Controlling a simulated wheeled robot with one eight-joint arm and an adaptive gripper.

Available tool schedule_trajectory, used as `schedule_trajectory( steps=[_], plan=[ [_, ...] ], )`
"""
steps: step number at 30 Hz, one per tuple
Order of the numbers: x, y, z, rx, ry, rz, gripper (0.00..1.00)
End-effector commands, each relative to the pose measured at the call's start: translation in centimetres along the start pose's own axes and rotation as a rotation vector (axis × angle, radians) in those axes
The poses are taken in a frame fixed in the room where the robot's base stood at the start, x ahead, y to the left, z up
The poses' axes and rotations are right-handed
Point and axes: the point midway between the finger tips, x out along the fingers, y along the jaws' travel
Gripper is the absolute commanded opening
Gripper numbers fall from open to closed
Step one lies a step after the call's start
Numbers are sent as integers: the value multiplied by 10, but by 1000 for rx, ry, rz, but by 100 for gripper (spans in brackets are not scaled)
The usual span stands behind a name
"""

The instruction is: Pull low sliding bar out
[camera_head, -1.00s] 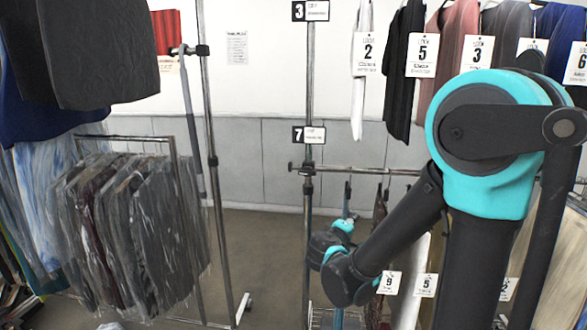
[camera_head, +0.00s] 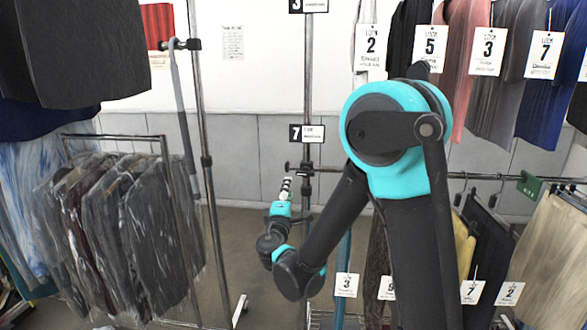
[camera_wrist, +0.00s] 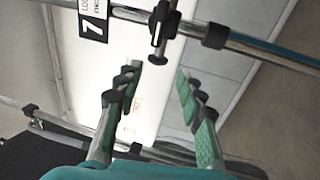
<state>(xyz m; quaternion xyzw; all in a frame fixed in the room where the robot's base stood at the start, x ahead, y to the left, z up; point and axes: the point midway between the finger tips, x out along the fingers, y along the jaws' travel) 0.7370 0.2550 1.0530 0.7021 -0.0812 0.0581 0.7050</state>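The low sliding bar (camera_head: 328,170) runs across the upright post below the number 7 plate (camera_head: 307,133). Its short near end, with a dark knob, sticks out left of the post. In the wrist view the bar's end (camera_wrist: 158,40) lies just beyond my fingertips, beside the post and the 7 plate. My gripper (camera_head: 285,187) is just below and left of the bar's end in the head view. In the wrist view my gripper (camera_wrist: 158,76) is open, with nothing between its fingers. I cannot see contact with the bar.
A rack of plastic-covered jackets (camera_head: 125,225) stands left, beside another upright post (camera_head: 205,160). Tagged garments (camera_head: 485,70) hang high at the right, and more hang lower behind my arm. The floor (camera_head: 250,245) between the two posts is clear.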

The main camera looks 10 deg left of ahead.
Motion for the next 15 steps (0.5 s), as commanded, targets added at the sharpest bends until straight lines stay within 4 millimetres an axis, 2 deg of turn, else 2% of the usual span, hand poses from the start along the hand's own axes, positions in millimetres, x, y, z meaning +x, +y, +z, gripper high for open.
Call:
schedule_trajectory(
  steps=[3, 15],
  plan=[
    [26, 0, 2, -1, -5, -1, 38],
    [103, 0, 1, 0, -3, -1, 38]
  ],
)
